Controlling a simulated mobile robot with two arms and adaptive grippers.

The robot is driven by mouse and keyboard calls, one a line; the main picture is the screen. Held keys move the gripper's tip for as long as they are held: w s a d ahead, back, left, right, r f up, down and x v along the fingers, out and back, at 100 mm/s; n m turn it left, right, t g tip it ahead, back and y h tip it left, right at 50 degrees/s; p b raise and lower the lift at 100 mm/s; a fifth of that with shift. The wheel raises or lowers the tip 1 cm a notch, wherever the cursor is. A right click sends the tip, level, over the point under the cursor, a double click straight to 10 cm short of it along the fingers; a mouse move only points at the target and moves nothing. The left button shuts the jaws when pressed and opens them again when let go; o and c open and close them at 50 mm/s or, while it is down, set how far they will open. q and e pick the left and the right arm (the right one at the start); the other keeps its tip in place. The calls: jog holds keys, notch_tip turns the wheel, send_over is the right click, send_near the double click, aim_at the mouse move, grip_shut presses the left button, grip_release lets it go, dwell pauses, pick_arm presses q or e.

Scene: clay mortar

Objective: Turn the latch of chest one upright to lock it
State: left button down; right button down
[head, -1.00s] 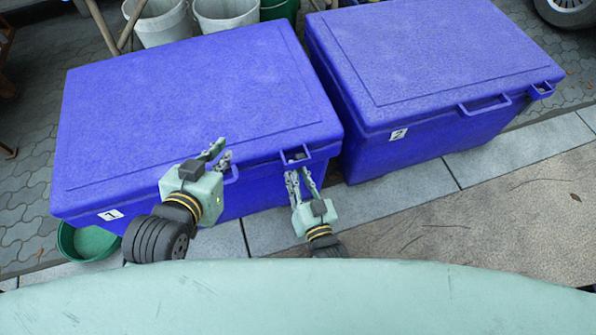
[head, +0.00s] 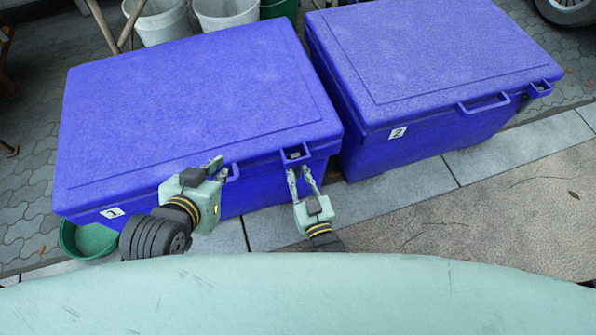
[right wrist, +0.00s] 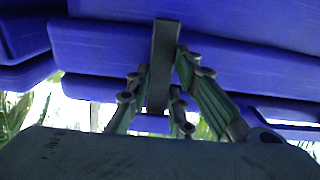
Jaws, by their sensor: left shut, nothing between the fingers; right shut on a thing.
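Chest one (head: 190,105) is the large blue chest on the left, lid down, with a "1" label (head: 113,212) on its front. Its latch, a dark grey bar (right wrist: 163,60), hangs upright in the right wrist view between my right gripper's fingers. In the head view my right gripper (head: 302,174) is at the notch (head: 296,153) on the chest's front right, and the latch is mostly hidden there. My right gripper is shut on the latch. My left gripper (head: 217,166) is shut and empty, beside the chest's front handle (head: 233,172).
Chest two (head: 430,55), also blue and shut, stands to the right across a narrow gap. Pale buckets (head: 160,24) stand behind chest one. A green basin (head: 92,240) sits at its front left. Paving (head: 470,215) in front of chest two is clear.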

jog(key=c, duration=1.6)
grip_release()
jog(key=shift+o, duration=0.2)
jog(key=v, duration=1.2)
